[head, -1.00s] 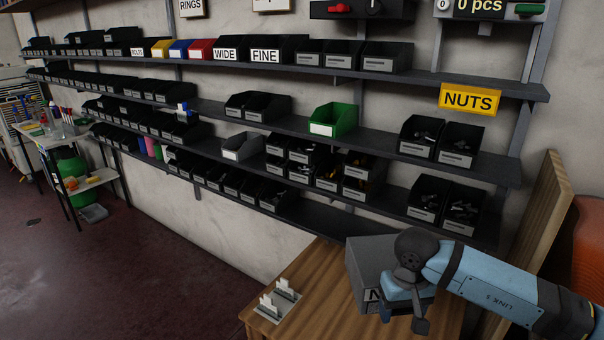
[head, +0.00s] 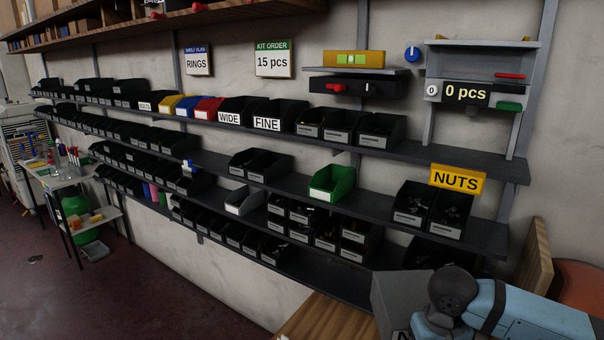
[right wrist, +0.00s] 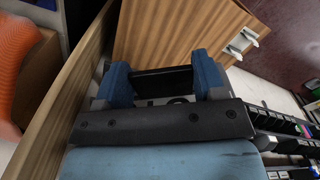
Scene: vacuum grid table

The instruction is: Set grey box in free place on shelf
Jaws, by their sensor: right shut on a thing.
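The grey box (head: 398,298) is at the bottom right of the head view, above the wooden table, with part of a white label at its lower edge. My right gripper (right wrist: 168,80) is shut on it; in the right wrist view its blue fingers flank a dark part of the box (right wrist: 162,83), where partial lettering shows. The shelf (head: 380,199) holds bins with bare stretches on either side of the green bin (head: 331,184). A lower shelf (head: 318,275) has a bare stretch right of its black bins. My left gripper is not in view.
Black bins (head: 428,207) stand near the yellow NUTS sign (head: 457,180). A small grey bin (head: 244,201) sits lower left of the green one. The wooden table (head: 325,320) is below, with an upright wooden board (head: 536,262) at right.

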